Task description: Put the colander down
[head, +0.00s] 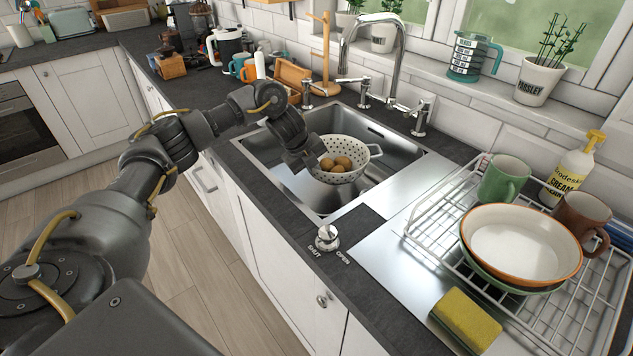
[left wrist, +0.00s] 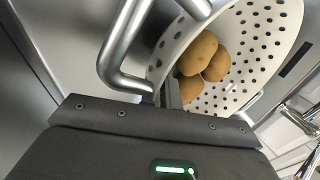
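The white colander (head: 347,179), with dark round holes and loop handles, is over the sink basin (head: 400,163). It holds brown potatoes (head: 341,163). In the left wrist view the colander (left wrist: 262,45) looks tilted, with three potatoes (left wrist: 200,58) inside and a grey loop handle (left wrist: 113,62) close to my gripper. My left gripper (head: 314,160) is at the colander's left side and appears shut on its rim by the handle; the fingertips are mostly hidden. I cannot tell whether the colander's underside touches the sink floor. My right gripper is not in view.
The tap (head: 388,50) rises behind the basin. Right of it, a wire dish rack (head: 420,215) holds a bowl (head: 522,243) and mugs. A yellow sponge (head: 466,318) lies in front of the rack. The drain knob (head: 327,238) stands on the front worktop. Bare basin floor shows around the colander.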

